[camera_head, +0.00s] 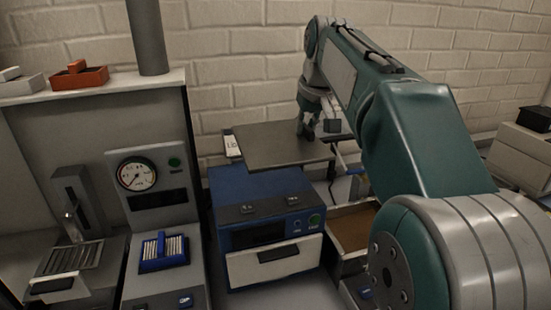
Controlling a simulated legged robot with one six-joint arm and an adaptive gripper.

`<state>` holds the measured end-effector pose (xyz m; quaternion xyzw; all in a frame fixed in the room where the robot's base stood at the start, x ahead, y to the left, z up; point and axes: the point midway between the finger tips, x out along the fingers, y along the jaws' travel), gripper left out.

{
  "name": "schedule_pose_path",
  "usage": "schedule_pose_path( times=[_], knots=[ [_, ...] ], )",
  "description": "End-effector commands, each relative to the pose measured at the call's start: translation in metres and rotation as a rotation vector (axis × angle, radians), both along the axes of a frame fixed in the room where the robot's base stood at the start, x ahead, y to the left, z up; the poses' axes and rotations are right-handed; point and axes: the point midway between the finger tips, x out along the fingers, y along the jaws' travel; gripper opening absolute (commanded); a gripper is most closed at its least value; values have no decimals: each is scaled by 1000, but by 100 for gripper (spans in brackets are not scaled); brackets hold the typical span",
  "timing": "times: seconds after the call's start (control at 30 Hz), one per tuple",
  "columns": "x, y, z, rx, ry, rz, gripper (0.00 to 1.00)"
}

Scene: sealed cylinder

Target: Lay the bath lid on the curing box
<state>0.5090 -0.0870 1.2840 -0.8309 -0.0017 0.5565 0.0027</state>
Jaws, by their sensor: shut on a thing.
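The flat grey-brown bath lid (270,148) is level or nearly so, over the back part of a blue box (262,190), which I take to be the curing box. My gripper (308,132) is shut on the lid near its right edge. The box's front top is bare, with two small dark pads. The lid hides the box's rear top, and I cannot tell whether the two touch. A white tag lettered "Lid" (232,146) shows at the lid's left edge.
An open box with a brown inside (353,228) stands right of the blue box, partly behind my arm. A gauge panel (137,174) and a blue rack (163,252) stand to the left. A red tray (80,77) sits on the shelf. A brick wall closes the back.

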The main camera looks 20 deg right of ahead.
Motion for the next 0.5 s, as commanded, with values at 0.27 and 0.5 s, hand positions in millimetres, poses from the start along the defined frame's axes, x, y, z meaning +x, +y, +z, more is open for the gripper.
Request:
schedule_pose_path(
  times=[0.27,0.5],
  knots=[
    [49,19,-37,-2,1,1,0],
    [69,24,-63,-1,-3,1,0]
  ],
)
